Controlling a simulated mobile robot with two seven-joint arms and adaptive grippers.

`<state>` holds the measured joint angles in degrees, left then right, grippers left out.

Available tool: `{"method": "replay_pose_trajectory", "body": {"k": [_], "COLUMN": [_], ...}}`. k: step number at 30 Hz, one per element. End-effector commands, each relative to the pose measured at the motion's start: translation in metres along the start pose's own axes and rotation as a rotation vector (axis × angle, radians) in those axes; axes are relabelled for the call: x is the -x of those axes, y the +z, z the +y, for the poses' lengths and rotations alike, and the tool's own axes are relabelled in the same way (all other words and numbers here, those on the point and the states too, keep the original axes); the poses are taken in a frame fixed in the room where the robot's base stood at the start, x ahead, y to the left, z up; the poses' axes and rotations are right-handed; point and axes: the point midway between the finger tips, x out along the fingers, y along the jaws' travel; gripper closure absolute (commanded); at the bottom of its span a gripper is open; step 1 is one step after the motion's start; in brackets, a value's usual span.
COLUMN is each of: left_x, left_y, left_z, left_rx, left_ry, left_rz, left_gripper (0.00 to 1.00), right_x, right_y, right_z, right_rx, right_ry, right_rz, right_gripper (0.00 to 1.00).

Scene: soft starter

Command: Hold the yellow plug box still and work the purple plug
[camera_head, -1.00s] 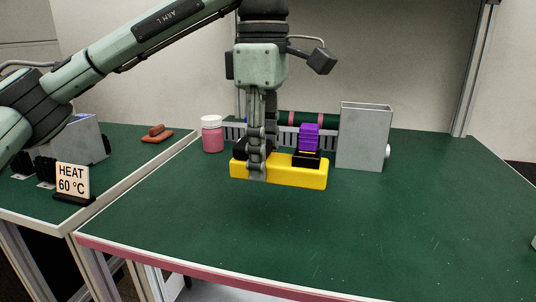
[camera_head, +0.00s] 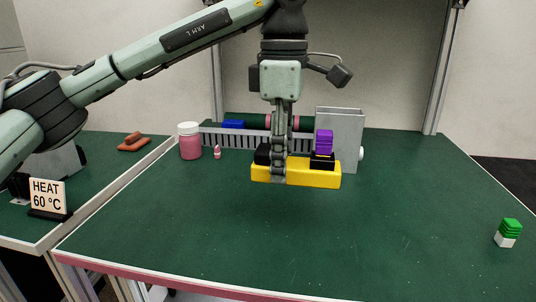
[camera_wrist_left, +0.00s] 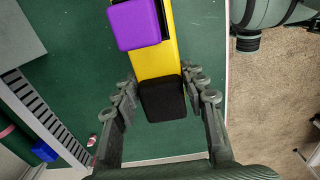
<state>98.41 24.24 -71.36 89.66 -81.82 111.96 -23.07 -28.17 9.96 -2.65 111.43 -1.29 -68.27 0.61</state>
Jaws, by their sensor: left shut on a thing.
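The yellow plug box (camera_head: 308,177) is a long bar near the middle of the green table in the head view. The purple plug (camera_head: 324,140) stands upright in a black socket (camera_head: 322,161) on its right end. A second black block (camera_head: 262,155) is on its left part. My left gripper (camera_head: 279,175) points down and is shut on the box left of the purple plug. In the left wrist view its fingers (camera_wrist_left: 165,85) flank the yellow box (camera_wrist_left: 155,62), with the purple plug (camera_wrist_left: 134,24) beyond. Whether the box touches the table is unclear. My right gripper is not visible.
A grey box (camera_head: 345,128) stands close behind the plug, beside a slotted pale rack (camera_head: 225,142). A pink jar (camera_head: 190,143) and small pink piece (camera_head: 217,153) stand left. A green-and-white block (camera_head: 508,233) is far right. The front table is clear.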

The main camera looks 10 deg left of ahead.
Motion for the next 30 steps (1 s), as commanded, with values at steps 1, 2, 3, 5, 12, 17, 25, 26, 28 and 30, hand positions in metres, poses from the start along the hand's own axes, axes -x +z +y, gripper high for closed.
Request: {"method": "replay_pose_trajectory", "body": {"k": [1,2,3,5,12,17,25,26,28,30], "left_x": [0.001,0.002,0.002,0.002,0.000,0.000,0.000,0.000,0.000,0.000], "left_y": [0.004,0.006,0.009,0.013,0.029,0.037,0.039,0.039,0.039,0.039], "left_z": [0.002,0.004,0.006,0.008,0.019,0.025,0.027,0.027,0.026,0.026], "left_rx": [-0.001,0.000,-0.001,-0.002,-0.001,0.000,-0.001,-0.001,0.000,0.000], "left_ry": [0.000,0.000,0.001,0.001,0.001,0.001,0.002,0.002,0.002,0.002], "left_rz": [-0.001,-0.001,-0.001,-0.001,0.000,0.000,0.000,0.000,0.000,0.000], "left_gripper": [0.93,0.93,0.93,0.93,0.93,0.93,0.93,0.93,0.93,0.93], "right_x": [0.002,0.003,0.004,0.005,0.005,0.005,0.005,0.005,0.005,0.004], "right_y": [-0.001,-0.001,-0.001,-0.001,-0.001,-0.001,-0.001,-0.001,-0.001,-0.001], "right_z": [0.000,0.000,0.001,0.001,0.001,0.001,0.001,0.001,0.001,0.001], "right_rx": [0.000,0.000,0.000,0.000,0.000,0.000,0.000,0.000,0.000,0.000], "right_ry": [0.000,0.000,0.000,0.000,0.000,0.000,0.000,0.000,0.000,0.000], "right_rz": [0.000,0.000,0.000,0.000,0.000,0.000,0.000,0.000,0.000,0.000], "right_gripper": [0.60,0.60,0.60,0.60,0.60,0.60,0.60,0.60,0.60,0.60]}}
